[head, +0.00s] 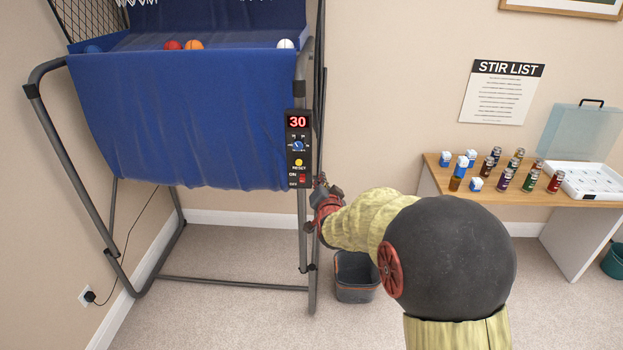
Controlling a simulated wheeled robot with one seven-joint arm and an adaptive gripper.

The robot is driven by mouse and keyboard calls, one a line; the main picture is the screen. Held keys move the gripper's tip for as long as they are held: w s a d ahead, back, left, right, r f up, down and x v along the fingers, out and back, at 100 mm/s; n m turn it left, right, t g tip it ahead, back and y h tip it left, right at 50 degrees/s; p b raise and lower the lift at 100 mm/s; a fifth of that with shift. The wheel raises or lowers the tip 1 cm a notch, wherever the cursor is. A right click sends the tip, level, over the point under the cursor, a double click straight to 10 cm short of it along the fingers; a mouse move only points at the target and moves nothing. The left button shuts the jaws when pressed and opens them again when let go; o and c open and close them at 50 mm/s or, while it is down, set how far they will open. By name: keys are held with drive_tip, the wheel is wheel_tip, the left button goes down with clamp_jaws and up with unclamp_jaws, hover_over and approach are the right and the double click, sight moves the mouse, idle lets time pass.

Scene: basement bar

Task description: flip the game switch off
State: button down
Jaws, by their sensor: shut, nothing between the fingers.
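The game switch (302,179) is a small red rocker at the bottom of the black control panel (298,128) on the right post of the basketball game (178,115). ON is printed above and OFF appears below beside it; the rocker's exact tilt is too small to tell. The red display (298,121) is lit and reads 30. A yellow RESET button (298,162) sits above the switch. My gripper (322,184) is shut and empty, just right of the switch. My wrist partly hides it, and I cannot tell whether it touches the panel.
A grey bin (355,278) stands on the carpet below my arm. A wooden table (500,196) at right holds several small cans, blue-and-white boxes and a white tray (588,181). The game's metal frame (235,284) reaches across the floor. A cord runs to a wall outlet (86,295).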

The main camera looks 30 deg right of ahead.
drive_tip(key=shift+w, duration=0.1)
idle(0.3)
drive_tip(key=b, duration=0.2)
hover_over(302, 180)
drive_tip(key=s+d, duration=0.4)
wheel_tip(302, 180, down, 2)
drive_tip(key=shift+w+a+f, duration=0.2)
drive_tip(key=shift+a+f, duration=0.4)
drive_tip(key=shift+f, duration=0.15)
drive_tip(key=shift+w+a+f, duration=0.2)
drive_tip(key=shift+a+f, duration=0.35)
drive_tip(key=shift+f, duration=0.2)
wheel_tip(302, 180, down, 3)
drive_tip(key=b, duration=0.3)
drive_tip(key=shift+f, duration=0.1)
drive_tip(key=shift+r, duration=0.2)
